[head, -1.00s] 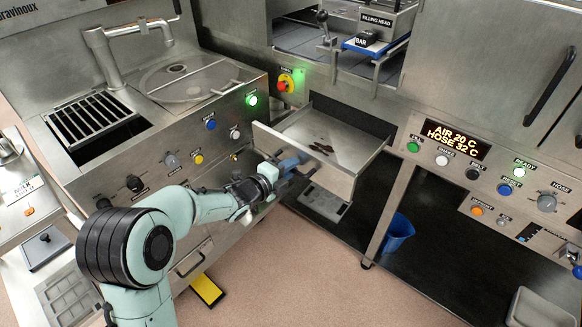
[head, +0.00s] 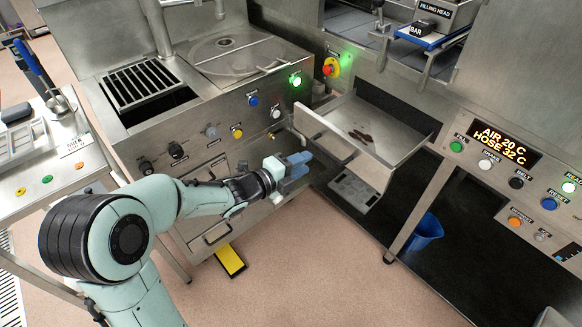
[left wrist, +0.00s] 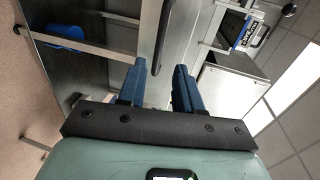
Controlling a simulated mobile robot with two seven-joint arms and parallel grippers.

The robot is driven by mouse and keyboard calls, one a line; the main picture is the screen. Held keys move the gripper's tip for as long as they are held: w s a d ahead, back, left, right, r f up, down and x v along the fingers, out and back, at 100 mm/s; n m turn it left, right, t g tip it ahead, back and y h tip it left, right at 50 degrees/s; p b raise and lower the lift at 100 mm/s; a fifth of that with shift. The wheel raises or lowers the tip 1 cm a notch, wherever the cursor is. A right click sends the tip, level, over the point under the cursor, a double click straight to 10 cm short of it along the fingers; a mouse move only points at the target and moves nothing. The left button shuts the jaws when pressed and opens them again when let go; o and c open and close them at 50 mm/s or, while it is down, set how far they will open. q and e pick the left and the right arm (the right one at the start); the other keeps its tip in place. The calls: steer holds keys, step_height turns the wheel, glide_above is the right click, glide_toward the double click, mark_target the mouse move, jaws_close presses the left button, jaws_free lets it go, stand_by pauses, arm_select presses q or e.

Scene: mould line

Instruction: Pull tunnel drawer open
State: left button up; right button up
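The tunnel drawer (head: 372,170) is a steel tray pulled well out from its opening below the counter, with a few small dark pieces (head: 362,136) on its floor. A bar handle (head: 338,150) runs along its front face. My left gripper (head: 302,165) is in front of the drawer's left part, just short of the handle and seemingly apart from it. In the left wrist view, the two blue fingers (left wrist: 161,78) are spread with nothing between them. The dark handle bar (left wrist: 165,40) shows beyond their tips. My right gripper is in neither view.
A control panel with buttons (head: 252,100) and a red knob (head: 330,67) lies left of and above the drawer. A display panel (head: 505,143) is to the right. A blue bucket (head: 427,229) stands under the counter. A yellow pedal (head: 230,261) is on the floor, which is otherwise clear in front.

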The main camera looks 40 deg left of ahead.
arm_select(q)
steer(key=shift+v, duration=1.75)
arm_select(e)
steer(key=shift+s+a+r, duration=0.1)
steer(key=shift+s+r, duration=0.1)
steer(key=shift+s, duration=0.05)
arm_select(q)
steer(key=s+d+f+n+g+p, duration=0.1)
steer(key=d+f+n+g+p, duration=0.4)
steer(key=f, duration=0.5)
steer(key=s+d+f+n+g+p, duration=0.1)
steer(key=d+f+n+g+p, duration=0.2)
steer(key=d+f+n, duration=0.55)
steer(key=s+d+f+n+g+h+p, duration=0.1)
steer(key=s+d+f+n+g+p, duration=0.2)
steer(key=s, duration=0.7)
steer(key=s+d+f+n+g+h+p, duration=0.1)
steer(key=s+d+f+n+g+p, duration=0.2)
steer(key=s, duration=0.7)
steer(key=d+f+n+g, duration=0.2)
steer(key=d+f+n, duration=0.1)
steer(key=d+f, duration=0.1)
steer(key=shift+d+f+g+h, duration=0.3)
steer(key=shift+d+f, duration=0.05)
steer(key=shift+f, duration=0.4)
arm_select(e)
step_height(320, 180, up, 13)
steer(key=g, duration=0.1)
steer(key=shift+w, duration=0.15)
